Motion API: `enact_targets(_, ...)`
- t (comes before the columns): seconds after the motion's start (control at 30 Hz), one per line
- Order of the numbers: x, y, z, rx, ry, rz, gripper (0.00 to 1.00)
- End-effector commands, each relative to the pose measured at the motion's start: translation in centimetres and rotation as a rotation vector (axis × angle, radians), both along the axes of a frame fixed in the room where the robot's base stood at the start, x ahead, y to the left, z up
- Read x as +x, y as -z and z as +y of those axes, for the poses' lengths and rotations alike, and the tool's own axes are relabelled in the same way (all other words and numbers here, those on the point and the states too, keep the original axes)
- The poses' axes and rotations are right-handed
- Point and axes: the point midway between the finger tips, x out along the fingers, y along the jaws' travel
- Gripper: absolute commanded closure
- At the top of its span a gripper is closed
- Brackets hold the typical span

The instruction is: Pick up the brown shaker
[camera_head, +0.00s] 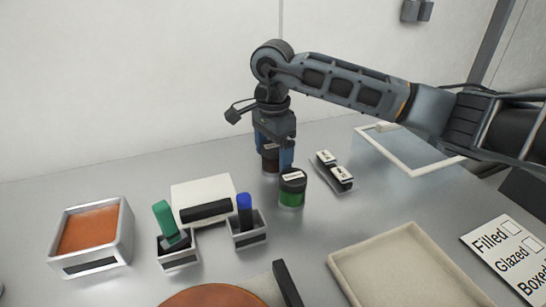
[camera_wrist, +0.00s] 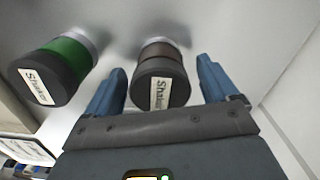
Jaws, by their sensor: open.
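The brown shaker (camera_head: 270,164) stands on the grey table, mostly hidden behind my gripper in the head view. In the wrist view the brown shaker (camera_wrist: 160,72) shows its black lid and white label, and lies between the two blue fingers. My gripper (camera_wrist: 163,88) is open, with a gap on each side of the shaker. In the head view my gripper (camera_head: 273,160) points down over the shaker. A green shaker (camera_head: 291,188) with a black lid stands just to the right and nearer; it also shows left of the fingers in the wrist view (camera_wrist: 66,62).
A small rack with white-labelled blocks (camera_head: 334,171) is right of the green shaker. A white box (camera_head: 203,192), two small holders with a green and a blue tool (camera_head: 245,212), and a tray of orange-brown material (camera_head: 122,232) stand left. A beige tray (camera_head: 345,265) lies in front.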

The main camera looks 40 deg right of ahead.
Motion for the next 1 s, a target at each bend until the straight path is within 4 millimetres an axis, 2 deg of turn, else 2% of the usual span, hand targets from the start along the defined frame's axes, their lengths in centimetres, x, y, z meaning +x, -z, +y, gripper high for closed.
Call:
enact_targets(0.13,0.01,0.0,-0.01,0.0,0.0,0.0,0.13)
enact_targets(0.77,0.01,-0.03,-0.01,0.0,0.0,0.0,0.73)
enact_targets(1.0,0.02,-0.07,-0.01,0.0,0.0,-0.001,0.75)
